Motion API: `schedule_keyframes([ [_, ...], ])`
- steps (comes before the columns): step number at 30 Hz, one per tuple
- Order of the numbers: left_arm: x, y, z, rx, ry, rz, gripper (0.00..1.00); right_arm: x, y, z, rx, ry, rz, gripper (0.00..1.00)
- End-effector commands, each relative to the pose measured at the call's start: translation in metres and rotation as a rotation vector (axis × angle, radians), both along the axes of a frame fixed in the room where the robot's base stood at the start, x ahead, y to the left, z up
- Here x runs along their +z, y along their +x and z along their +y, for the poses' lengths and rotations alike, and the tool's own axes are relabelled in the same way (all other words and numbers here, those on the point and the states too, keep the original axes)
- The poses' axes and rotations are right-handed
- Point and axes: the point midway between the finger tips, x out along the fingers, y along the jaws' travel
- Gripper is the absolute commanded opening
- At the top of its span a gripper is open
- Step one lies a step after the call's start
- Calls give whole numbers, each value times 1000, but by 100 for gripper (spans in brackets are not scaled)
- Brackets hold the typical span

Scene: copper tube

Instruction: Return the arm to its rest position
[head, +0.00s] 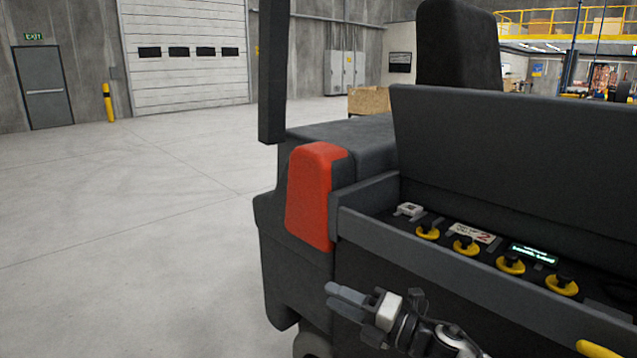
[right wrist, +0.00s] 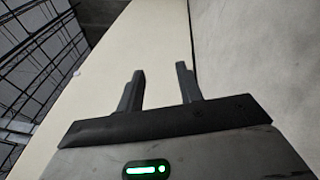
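My right gripper (head: 336,295) is low in the head view, in front of the dark side of a vehicle, with its fingers pointing left. In the right wrist view the two fingers (right wrist: 160,72) stand apart with nothing between them. A green light glows on the gripper body. My left gripper is not in view. No copper tube can be seen in either view.
A dark vehicle (head: 300,270) with a red corner cover (head: 309,195) stands close ahead. Its open compartment holds several yellow-based knobs (head: 466,246) and a small lit display (head: 533,253). The lid (head: 500,150) is raised. Free concrete floor (head: 130,230) lies to the left.

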Motion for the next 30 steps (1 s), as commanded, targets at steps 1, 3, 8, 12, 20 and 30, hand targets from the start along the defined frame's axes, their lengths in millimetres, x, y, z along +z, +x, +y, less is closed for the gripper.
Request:
schedule_keyframes([
  [1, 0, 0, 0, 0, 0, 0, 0, -20, -17, 2, -59, 126, 131, 36],
  [3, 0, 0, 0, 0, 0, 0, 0, -43, -35, -5, -156, 289, 310, 36],
  [8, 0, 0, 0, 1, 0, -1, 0, -105, -86, -35, -401, 637, 738, 36],
  [12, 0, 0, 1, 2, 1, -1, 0, -164, -151, -70, -642, 910, 1105, 36],
  [20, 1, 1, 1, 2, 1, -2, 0, -225, -263, -109, -982, 1218, 1538, 36],
  [30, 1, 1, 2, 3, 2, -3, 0, -233, -285, -115, -1050, 1270, 1612, 36],
])
